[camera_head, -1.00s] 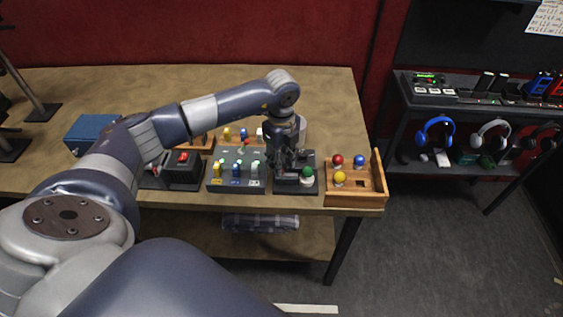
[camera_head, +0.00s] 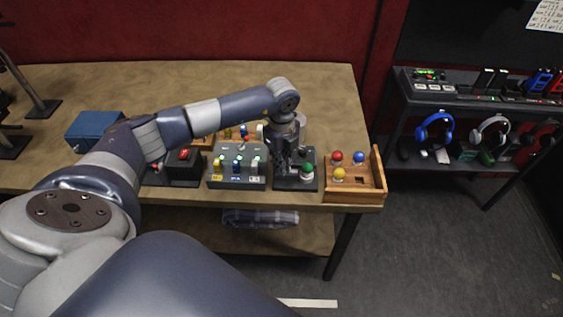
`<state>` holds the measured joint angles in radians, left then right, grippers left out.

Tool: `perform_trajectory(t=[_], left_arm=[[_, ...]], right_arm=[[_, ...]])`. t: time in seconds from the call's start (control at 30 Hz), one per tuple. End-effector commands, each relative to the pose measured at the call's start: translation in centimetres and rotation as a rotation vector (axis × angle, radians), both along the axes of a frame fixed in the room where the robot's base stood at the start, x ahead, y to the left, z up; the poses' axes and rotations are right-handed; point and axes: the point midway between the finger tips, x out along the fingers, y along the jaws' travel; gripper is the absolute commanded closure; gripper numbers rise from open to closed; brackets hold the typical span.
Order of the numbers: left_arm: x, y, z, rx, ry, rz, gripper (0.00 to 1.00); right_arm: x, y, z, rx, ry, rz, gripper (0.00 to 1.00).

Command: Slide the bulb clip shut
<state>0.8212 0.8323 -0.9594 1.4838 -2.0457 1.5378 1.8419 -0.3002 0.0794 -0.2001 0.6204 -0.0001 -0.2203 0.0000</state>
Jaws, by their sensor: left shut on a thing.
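A dark base plate (camera_head: 294,186) stands near the table's front edge. A green bulb (camera_head: 308,167) in a white holder stands upright on its right part. My left gripper (camera_head: 287,169) points down over the plate, just left of the green bulb. It is shut on a small part there, which I take to be the bulb clip. The fingers and arm hide most of the clip, so I cannot tell how far it has slid. My right gripper is not in view.
A wooden tray (camera_head: 354,197) with red, yellow and blue bulbs stands right of the plate. A grey switch box (camera_head: 237,182) and a dark box with a red button (camera_head: 184,155) stand left. A blue box (camera_head: 93,130) lies farther left.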

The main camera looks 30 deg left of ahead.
Motion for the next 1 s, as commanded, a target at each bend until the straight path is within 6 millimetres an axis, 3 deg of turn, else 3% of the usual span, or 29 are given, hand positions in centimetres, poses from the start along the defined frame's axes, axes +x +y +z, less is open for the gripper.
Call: perform_trajectory(t=[0.2,0.43,0.57,1.0], left_arm=[[1.1,-1.7,-0.1,-0.002,-0.003,-0.002,1.0],[1.2,-1.8,0.1,-0.002,-0.004,-0.001,1.0],[1.2,-1.9,0.1,-0.003,-0.003,-0.002,0.7],[1.2,-1.7,0.9,0.001,-0.002,0.0,0.7]], right_arm=[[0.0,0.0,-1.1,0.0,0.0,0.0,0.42],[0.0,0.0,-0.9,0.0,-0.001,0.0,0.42],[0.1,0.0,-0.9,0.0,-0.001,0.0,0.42],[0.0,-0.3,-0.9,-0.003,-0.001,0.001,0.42]])
